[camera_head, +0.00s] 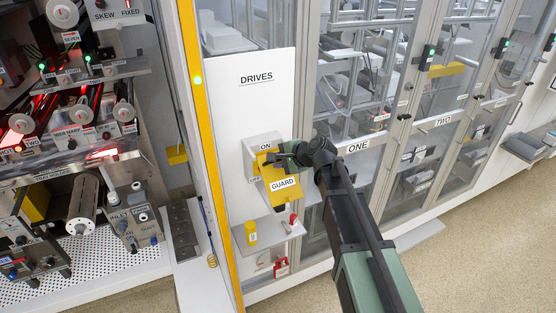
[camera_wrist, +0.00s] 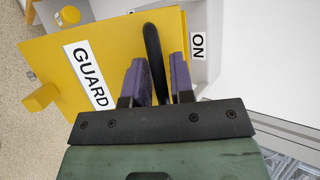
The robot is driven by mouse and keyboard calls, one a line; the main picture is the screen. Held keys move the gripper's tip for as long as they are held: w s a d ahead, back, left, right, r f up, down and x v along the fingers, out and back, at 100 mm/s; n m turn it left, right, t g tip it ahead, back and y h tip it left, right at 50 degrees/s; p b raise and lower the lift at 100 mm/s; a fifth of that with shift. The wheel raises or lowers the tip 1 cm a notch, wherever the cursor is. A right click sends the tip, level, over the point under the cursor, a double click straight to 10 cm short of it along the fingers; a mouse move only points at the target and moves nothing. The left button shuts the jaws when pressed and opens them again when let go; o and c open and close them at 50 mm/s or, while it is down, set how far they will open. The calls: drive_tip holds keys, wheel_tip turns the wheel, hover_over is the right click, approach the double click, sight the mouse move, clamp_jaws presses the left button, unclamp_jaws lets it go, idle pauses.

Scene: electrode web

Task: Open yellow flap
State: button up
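The yellow flap (camera_head: 279,185), labelled GUARD, is at the white switch box (camera_head: 262,142) on the DRIVES panel, between the ON and OFF labels. It looks slightly tilted; I cannot tell how far it stands from the box. In the wrist view the flap (camera_wrist: 72,72) fills the left and middle, with the ON label (camera_wrist: 198,45) to its right. A black curved handle (camera_wrist: 152,45) stands out in front of the flap. My gripper (camera_head: 285,158) is at the flap's upper part. In the wrist view its two purple fingers (camera_wrist: 157,72) are closed around the handle, one each side.
Below the flap, a small shelf (camera_head: 268,229) holds a yellow bottle (camera_head: 251,232) and a red-topped one (camera_head: 292,221). A red padlock-like item (camera_head: 281,267) hangs lower. A yellow post (camera_head: 200,110) stands left of the panel, glazed cabinet doors (camera_head: 355,180) to the right.

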drive_tip(key=shift+s+d+r, duration=0.15)
drive_tip(key=shift+d+r, duration=0.05)
drive_tip(key=shift+r, duration=0.05)
drive_tip(key=p+v, duration=0.2)
drive_tip(key=v, duration=0.1)
drive_tip(key=shift+s+d+f, duration=0.15)
drive_tip(key=shift+s+d, duration=0.05)
drive_tip(key=shift+s, duration=0.05)
drive_tip(key=s+d, duration=0.6)
drive_tip(key=d, duration=0.2)
drive_tip(key=shift+s+d, duration=0.3)
drive_tip(key=shift+f, duration=0.15)
